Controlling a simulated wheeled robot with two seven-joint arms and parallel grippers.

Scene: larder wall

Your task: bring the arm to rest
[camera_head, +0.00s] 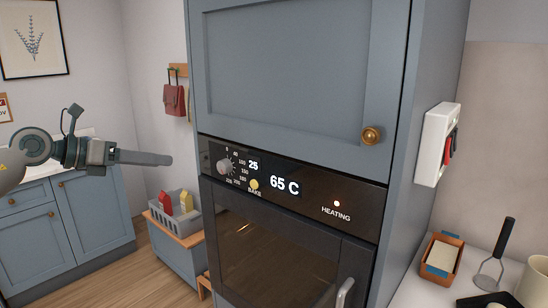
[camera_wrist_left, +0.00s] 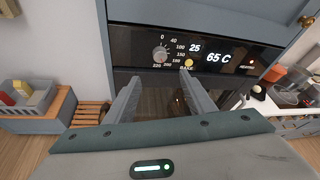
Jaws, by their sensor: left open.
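My left gripper (camera_head: 158,158) comes in from the left in the head view and stands to the left of the oven, apart from it. In the left wrist view its two fingers (camera_wrist_left: 158,92) are spread with nothing between them, below the oven panel. The oven panel (camera_head: 316,190) shows a dial (camera_head: 225,167), a yellow button marked BAKE (camera_head: 254,184), the readings 25 and 65 C, and a lit HEATING lamp. The panel also shows in the left wrist view (camera_wrist_left: 130,42). My right gripper is in neither view.
A blue cupboard door (camera_head: 290,75) with a brass knob is above the oven. The oven door handle (camera_head: 345,293) is at lower right. A grey crate (camera_head: 181,222) stands on a low cabinet behind my left gripper.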

